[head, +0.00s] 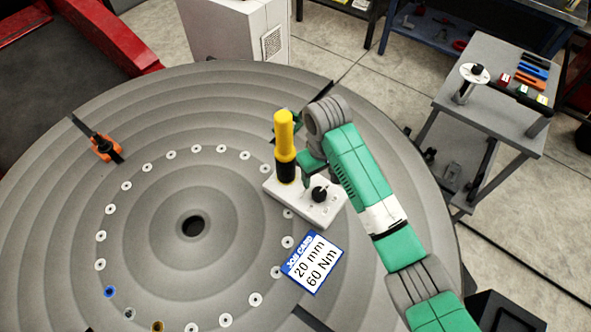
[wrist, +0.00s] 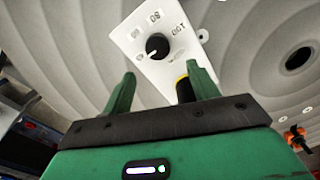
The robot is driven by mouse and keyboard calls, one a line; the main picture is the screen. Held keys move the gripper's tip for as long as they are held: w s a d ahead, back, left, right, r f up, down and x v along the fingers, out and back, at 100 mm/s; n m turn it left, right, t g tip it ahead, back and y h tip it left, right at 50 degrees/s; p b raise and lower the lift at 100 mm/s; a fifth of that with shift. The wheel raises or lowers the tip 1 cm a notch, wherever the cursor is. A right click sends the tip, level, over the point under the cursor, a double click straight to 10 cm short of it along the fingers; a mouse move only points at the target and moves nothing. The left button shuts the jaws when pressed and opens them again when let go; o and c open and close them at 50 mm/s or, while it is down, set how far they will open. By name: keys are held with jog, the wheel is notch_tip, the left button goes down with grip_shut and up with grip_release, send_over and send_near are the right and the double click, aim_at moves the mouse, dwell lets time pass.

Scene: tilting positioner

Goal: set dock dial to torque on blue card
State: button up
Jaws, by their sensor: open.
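The blue-edged job card (head: 312,262) lies on the grey round table and reads 20 mm, 60 Nm. The white dock (head: 290,201) sits just above it in the head view. Its black dial (head: 319,195) also shows in the wrist view (wrist: 157,46), ringed by marks too small to read surely. A yellow and black tool (head: 285,140) stands upright in the dock, mostly hidden in the wrist view. My gripper (wrist: 162,85) is open and empty, its fingertips short of the dial and apart from it. In the head view my arm partly hides the gripper by the dock.
The round table (head: 60,215) has a ring of holes, a central hole and an orange clamp (head: 104,147). A grey side table (head: 490,85) at right bears a round white stand and several coloured pieces. A white cabinet (head: 232,30) stands behind.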

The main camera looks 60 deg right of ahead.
aim_at(319, 193)
jog(key=shift+s, duration=0.2)
jog(key=shift+s+f, duration=0.2)
jog(key=shift+f, duration=0.15)
notch_tip(319, 193, down, 7)
jog(key=shift+a+f+b, duration=0.1)
jog(key=shift+b, duration=0.25)
jog(key=shift+c, duration=0.2)
jog(key=c, duration=0.9)
